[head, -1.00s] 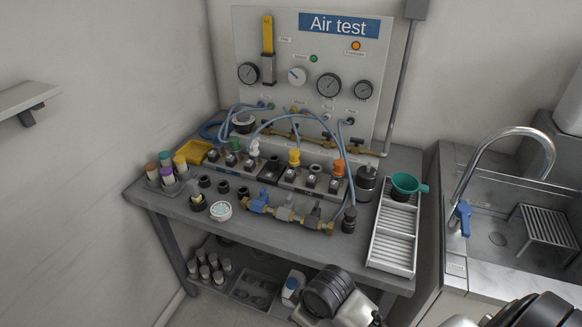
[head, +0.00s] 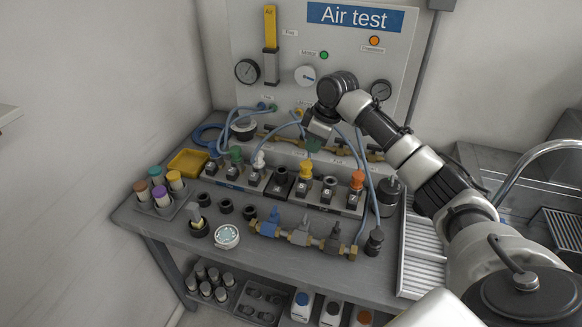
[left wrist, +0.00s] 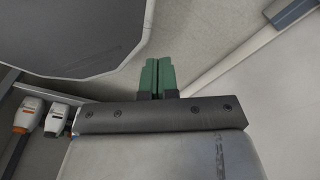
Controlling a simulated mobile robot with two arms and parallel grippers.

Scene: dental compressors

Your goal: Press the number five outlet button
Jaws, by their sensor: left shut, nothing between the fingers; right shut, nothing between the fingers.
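The fittings above are green (head: 236,154), white (head: 259,160), yellow (head: 306,169) and orange (head: 357,179), with dark ones (head: 329,184) between. A button (head: 326,197) shows below the dark fitting between yellow and orange; I cannot read its number surely. My right gripper (head: 313,145) is shut and empty, pointing down behind and above the yellow fitting. My left gripper (left wrist: 157,62) is shut and empty in the left wrist view, away from the outlets.
Blue hoses (head: 289,125) loop in front of the Air test panel (head: 290,55). A brass manifold (head: 300,237) lies in front of the row. A dark canister (head: 388,192) and white rack (head: 421,262) stand at the right.

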